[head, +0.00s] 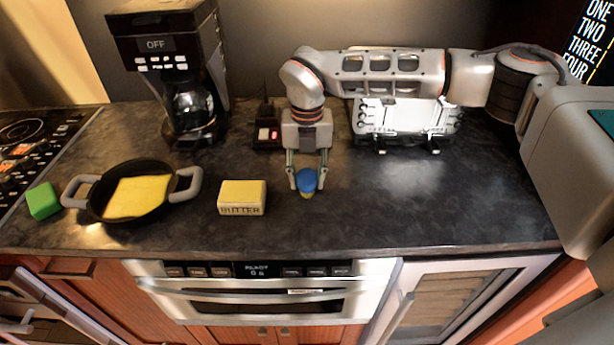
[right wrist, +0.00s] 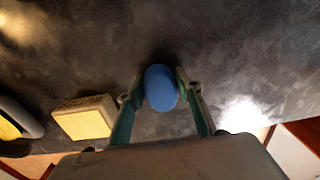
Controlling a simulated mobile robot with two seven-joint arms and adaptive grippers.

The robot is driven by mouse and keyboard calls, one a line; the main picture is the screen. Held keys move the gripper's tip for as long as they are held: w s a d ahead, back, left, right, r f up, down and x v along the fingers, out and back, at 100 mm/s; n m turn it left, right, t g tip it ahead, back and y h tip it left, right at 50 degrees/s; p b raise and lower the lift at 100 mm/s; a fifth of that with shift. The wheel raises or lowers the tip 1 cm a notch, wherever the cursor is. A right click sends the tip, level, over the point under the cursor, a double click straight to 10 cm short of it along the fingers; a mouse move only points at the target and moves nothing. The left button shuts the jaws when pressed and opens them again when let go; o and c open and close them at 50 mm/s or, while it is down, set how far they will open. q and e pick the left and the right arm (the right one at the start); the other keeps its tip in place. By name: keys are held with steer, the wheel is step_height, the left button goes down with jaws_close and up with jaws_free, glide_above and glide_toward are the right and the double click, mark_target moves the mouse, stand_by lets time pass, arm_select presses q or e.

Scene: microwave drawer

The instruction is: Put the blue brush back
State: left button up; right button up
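The blue brush (head: 306,180) shows as a rounded blue top with a little yellow below it, near the middle of the counter. My right gripper (head: 307,184) points down from behind, with one finger on each side of the brush. In the right wrist view the blue brush (right wrist: 161,88) fills the space between the fingertips of the right gripper (right wrist: 161,84), and both pads seem to touch it. I cannot tell whether the brush rests on the counter or is just above it. My left gripper is not in view.
A yellow butter block (head: 242,197) lies left of the brush. A black pan (head: 146,214), a green block (head: 43,201) and a coffee maker (head: 168,75) are further left. A white rack (head: 405,117) stands behind right. The counter's right front (head: 440,210) is clear.

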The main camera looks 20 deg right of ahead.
mark_target(307, 174)
steer(key=shift+o, duration=0.9)
steer(key=shift+r, duration=0.1)
step_height(307, 174, up, 12)
steer(key=b, duration=0.1)
